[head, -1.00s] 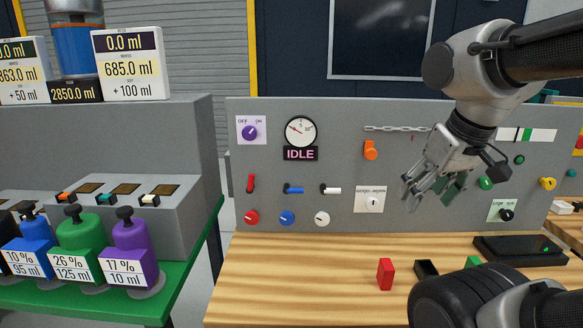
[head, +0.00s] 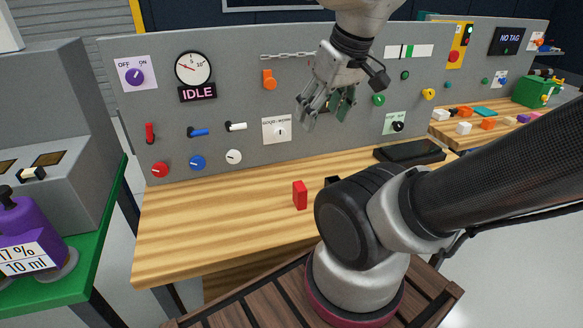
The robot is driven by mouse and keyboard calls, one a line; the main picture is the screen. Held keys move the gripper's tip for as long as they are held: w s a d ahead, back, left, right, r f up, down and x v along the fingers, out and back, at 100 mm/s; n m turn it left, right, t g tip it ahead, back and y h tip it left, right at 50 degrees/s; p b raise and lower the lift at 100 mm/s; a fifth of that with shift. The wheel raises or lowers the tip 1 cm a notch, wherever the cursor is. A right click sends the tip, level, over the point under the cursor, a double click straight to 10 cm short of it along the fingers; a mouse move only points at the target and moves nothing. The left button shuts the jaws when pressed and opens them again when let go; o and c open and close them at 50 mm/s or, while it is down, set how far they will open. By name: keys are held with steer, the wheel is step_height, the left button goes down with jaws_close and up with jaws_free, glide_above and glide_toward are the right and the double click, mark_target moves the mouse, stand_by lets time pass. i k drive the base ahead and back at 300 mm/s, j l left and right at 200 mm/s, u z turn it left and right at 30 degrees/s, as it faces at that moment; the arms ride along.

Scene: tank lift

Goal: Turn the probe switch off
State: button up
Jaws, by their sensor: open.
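A grey upright panel (head: 225,110) carries several switches and knobs. I cannot tell which is labelled as the probe switch. A purple knob (head: 135,77) sits on a white OFF/ON plate at the upper left; its exact setting is too small to tell. A white knob (head: 280,132) on a labelled plate is at the lower middle. A black knob (head: 398,126) on a pale green plate is at the lower right; both labels are unreadable. My gripper (head: 324,114) is open and empty in front of the panel, between these two plates, its fingers pointing down-left.
An IDLE sign (head: 198,94) hangs under a dial. Red (head: 150,133), blue (head: 198,132) and white (head: 237,127) levers stand above matching knobs. A red block (head: 300,195) and a black tablet (head: 410,151) lie on the wooden bench (head: 200,218).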

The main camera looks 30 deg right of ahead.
mark_target(135, 78)
steer(key=k+j+u, duration=0.1)
steer(key=u, duration=0.3)
steer(key=j+u, duration=0.35)
steer(key=k+j+u, duration=0.1)
steer(key=u, duration=0.3)
